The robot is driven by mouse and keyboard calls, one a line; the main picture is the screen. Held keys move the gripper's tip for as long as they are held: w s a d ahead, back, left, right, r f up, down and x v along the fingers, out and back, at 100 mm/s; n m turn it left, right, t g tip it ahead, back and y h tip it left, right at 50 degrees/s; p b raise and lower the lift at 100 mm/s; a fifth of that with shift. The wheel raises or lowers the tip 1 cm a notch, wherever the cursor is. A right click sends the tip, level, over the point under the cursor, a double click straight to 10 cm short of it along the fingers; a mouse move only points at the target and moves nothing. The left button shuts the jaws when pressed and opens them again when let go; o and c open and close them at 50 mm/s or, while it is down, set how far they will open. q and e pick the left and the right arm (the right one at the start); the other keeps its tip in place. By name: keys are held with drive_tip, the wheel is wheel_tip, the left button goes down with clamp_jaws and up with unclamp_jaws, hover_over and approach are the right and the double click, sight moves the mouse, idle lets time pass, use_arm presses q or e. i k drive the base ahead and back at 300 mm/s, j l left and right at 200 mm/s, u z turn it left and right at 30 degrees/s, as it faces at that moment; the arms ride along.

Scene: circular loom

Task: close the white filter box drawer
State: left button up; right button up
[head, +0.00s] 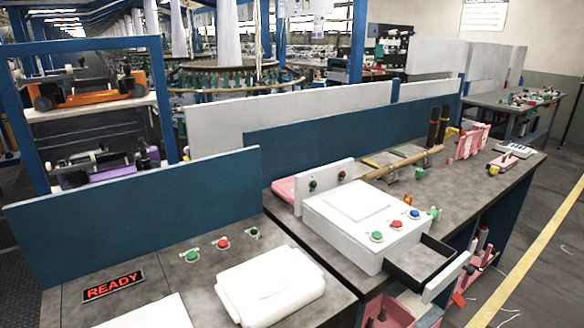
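The white filter box (335,228) sits on the grey worktop, right of centre in the head view. It has a raised square panel on top, and red, blue and green buttons near its right edge. Its drawer (416,263) is pulled out from the right side, with a dark, empty-looking tray. The white drawer front (446,277) stands clearly apart from the box, out past the worktop's front edge. Neither of my grippers shows in the head view.
A white rounded object (270,288) lies left of the box, and a READY sign (113,286) is at the lower left. Pink bins (388,312) sit below the drawer. A blue panel (350,133) backs the worktop.

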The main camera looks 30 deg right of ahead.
sight(431, 265)
drive_tip(key=z, duration=1.9)
drive_tip(key=i+u, duration=0.25)
